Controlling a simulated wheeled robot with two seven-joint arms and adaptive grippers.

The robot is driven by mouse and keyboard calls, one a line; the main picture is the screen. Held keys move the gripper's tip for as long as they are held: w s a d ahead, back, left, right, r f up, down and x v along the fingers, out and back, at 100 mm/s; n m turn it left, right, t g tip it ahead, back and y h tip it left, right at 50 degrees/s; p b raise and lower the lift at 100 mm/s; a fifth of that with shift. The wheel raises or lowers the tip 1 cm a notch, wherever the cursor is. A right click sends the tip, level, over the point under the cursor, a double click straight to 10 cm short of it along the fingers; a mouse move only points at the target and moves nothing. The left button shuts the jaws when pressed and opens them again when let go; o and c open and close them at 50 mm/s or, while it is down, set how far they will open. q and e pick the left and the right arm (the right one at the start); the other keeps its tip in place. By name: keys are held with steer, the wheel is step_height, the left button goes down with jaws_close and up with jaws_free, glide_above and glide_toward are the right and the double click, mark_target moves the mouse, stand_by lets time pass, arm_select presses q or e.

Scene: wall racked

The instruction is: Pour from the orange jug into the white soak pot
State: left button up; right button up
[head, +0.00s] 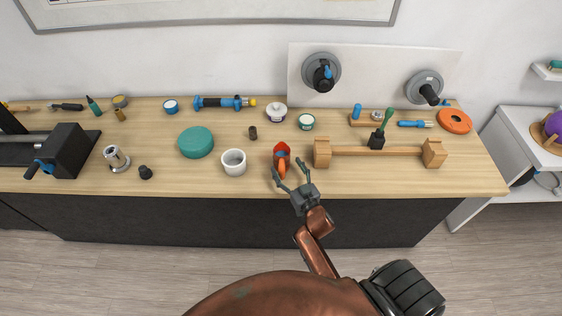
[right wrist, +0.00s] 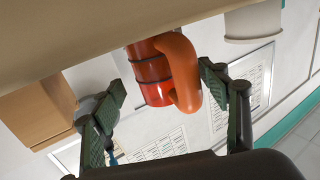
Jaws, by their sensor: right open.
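The orange jug (head: 282,153) stands upright near the front edge of the bench, its handle towards me. In the right wrist view the jug (right wrist: 151,76) hangs upside down in the picture, its thick handle (right wrist: 184,72) nearest the camera. The white soak pot (head: 233,168) stands just left of the jug, open at the top; part of a white vessel, seemingly it, shows in the right wrist view (right wrist: 254,24). My right gripper (head: 289,172) is open and empty at the jug's handle side, fingers spread to either side of the handle. I cannot tell whether they touch it. My left gripper is out of view.
A wooden stand with a crossbar (head: 376,151) is close to the jug's right. A teal round lid-like object (head: 196,142) lies left of the pot. A small dark cylinder (head: 253,133) and tubs (head: 306,122) stand behind. Bare bench lies in front of the teal object.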

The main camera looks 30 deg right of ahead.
mark_target(285, 162)
steer(key=shift+w+r, duration=0.15)
steer(key=shift+w, duration=0.15)
steer(key=w, duration=0.3)
steer(key=shift+w+d+r, duration=0.25)
steer(key=shift+d, duration=0.15)
steer(key=shift+w, duration=0.55)
steer(key=shift+c, duration=1.3)
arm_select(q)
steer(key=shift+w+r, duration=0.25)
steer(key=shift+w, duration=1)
arm_select(e)
steer(key=c, duration=1.1)
